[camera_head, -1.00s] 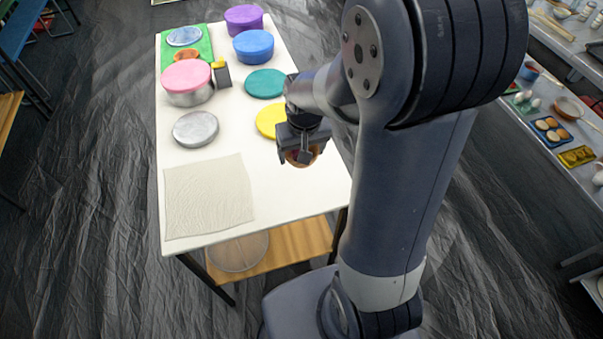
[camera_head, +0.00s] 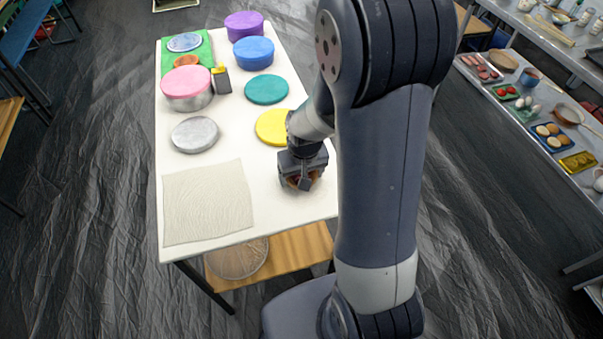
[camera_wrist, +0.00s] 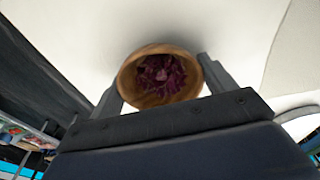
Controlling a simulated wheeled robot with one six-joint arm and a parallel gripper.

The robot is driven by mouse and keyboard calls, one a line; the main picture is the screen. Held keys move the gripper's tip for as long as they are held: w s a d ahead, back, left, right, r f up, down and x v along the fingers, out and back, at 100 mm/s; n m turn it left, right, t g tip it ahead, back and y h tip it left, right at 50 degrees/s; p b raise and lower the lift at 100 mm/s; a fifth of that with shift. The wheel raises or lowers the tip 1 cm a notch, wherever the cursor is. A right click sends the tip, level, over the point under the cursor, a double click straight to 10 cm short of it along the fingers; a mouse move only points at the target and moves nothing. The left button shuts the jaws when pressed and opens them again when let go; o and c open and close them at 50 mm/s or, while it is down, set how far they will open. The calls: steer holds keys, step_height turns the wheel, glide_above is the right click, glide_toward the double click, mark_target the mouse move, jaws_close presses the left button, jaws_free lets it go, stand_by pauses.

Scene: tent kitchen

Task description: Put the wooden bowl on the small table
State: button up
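The wooden bowl (camera_wrist: 128,84) holds dark purple, leafy contents. It sits between the two fingers of my gripper (camera_wrist: 160,80) in the wrist view, with a finger against each side. In the head view, my gripper (camera_head: 303,183) is low over the near right part of the white-topped table (camera_head: 268,205). Only a little of the bowl's brown side shows beneath it there. I cannot tell whether the bowl touches the tabletop.
A beige cloth (camera_head: 207,203) lies left of my gripper. A yellow disc (camera_head: 271,127), a teal disc (camera_head: 266,89) and a grey round lid (camera_head: 195,134) lie farther back. A pink-lidded tin (camera_head: 187,88) stands at left. A food counter (camera_head: 545,115) is at far right.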

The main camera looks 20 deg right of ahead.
steer(key=o, duration=0.4)
steer(key=shift+r, duration=0.1)
step_height(320, 180, up, 12)
steer(key=s+p, duration=0.1)
steer(key=p, duration=0.1)
steer(key=shift+s, duration=0.4)
steer(key=f, duration=0.4)
steer(key=w+f+b, duration=0.1)
steer(key=f, duration=0.3)
steer(key=w+f+b, duration=0.1)
steer(key=f, duration=0.3)
steer(key=shift+f, duration=0.15)
steer(key=shift+s+r, duration=0.1)
steer(key=shift+r, duration=0.1)
